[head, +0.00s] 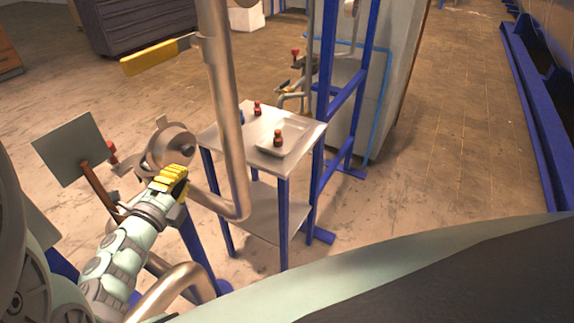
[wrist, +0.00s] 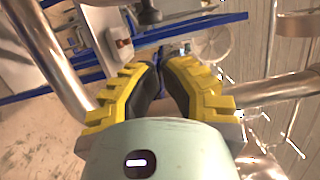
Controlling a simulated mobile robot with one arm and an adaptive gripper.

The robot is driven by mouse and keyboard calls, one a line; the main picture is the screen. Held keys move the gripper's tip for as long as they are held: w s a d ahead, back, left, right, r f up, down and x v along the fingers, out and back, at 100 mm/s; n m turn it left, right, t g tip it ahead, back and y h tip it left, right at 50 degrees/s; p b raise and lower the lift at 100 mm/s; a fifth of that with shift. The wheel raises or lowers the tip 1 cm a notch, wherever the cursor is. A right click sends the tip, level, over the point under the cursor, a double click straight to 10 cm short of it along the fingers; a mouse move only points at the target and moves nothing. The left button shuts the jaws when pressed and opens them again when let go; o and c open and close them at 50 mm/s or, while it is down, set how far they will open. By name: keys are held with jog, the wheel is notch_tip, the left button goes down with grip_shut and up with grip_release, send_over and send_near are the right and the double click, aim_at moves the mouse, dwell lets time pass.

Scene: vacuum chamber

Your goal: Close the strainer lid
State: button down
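The strainer appears to be the round metal housing (head: 171,146) on the pipework left of the small table. Its disc-shaped lid and its hinge are hard to tell apart at this size, so I cannot tell how far the lid stands open. My gripper (head: 176,178), with yellow fingers and black pads, is just below and in front of this housing. I cannot tell whether it touches it. In the wrist view my gripper (wrist: 161,66) has its fingertips drawn close together with nothing visible between them. A round metal part (wrist: 212,43) lies beyond the right finger.
A thick vertical pipe (head: 225,110) rises right of my gripper and bends below it. A grey plate (head: 70,150) stands at the left. Open floor (head: 465,120) is at the right.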

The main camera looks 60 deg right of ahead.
aim_at(184, 138)
jog(key=shift+w+d+r+p, duration=0.1)
jog(key=shift+w+d+p, duration=0.3)
jog(key=shift+w+d, duration=0.4)
jog(key=shift+w+d+r+p, duration=0.1)
jog(key=shift+w+d+p, duration=0.45)
jog(key=shift+w, duration=0.5)
jog(key=shift+w+d+r+p, duration=0.1)
jog(key=shift+w+d+p, duration=0.2)
jog(key=shift+w+d, duration=0.55)
jog(key=shift+w+a+f, duration=0.1)
jog(key=shift+a, duration=0.05)
jog(key=shift+w+r, duration=0.55)
jog(key=shift+w, duration=0.05)
